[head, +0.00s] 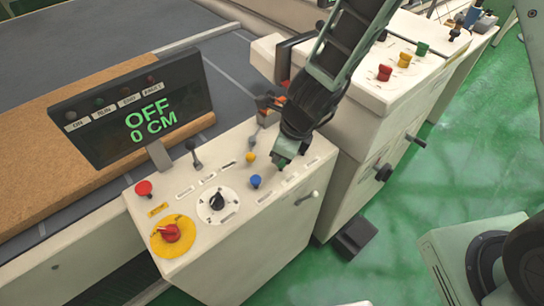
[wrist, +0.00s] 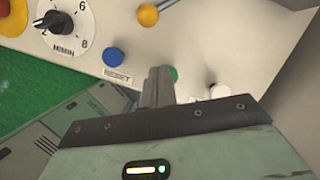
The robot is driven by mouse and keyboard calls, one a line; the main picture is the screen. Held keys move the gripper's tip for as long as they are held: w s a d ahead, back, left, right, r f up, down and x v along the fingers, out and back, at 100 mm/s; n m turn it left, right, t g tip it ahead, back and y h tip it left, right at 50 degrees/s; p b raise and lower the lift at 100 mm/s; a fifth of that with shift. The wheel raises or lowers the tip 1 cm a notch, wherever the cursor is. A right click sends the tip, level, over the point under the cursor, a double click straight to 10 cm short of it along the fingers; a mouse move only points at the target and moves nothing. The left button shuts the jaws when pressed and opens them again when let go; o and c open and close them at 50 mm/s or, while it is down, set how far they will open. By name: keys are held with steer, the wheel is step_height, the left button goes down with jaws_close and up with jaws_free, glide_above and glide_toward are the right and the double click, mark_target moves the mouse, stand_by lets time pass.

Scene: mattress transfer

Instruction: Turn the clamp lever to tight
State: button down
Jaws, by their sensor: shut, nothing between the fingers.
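My gripper (head: 279,162) is shut and empty, pointing down over the right end of the white control panel (head: 262,232). In the wrist view its closed fingers (wrist: 158,84) lie beside a green button (wrist: 173,73) and partly cover it. I cannot read which lever is the clamp lever. A small lever with a pale knob (head: 313,194) sticks out at the panel's right front edge. A pale knob (wrist: 219,91) right of the fingers in the wrist view may be the same one.
The panel carries a blue button (head: 255,181), a black dial (head: 217,200), a red switch on a yellow disc (head: 171,233) and a red button (head: 143,188). A display (head: 132,106) reads "OFF 0 CM". A white cabinet (head: 350,150) stands right. Green floor (head: 420,180) is open beyond.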

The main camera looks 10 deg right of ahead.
steer(key=p+v, duration=0.5)
steer(key=v, duration=0.4)
steer(key=shift+r, duration=0.4)
steer(key=shift+w, duration=0.1)
steer(key=s+a+r+n+g+y+b, duration=0.1)
steer(key=s+r+n+b, duration=0.15)
steer(key=s+n, duration=0.5)
steer(key=s+a+r+n+g+b, duration=0.15)
steer(key=s+n+b, duration=0.25)
steer(key=n, duration=0.7)
steer(key=s+d+r+n+h+b, duration=0.1)
steer(key=s+d+n+h+b, duration=0.2)
steer(key=n, duration=0.9)
steer(key=shift+s+d+r+n+t, duration=0.25)
steer(key=shift+s+d+n+t, duration=0.15)
steer(key=shift+s+d, duration=1.35)
steer(key=shift+w, duration=0.1)
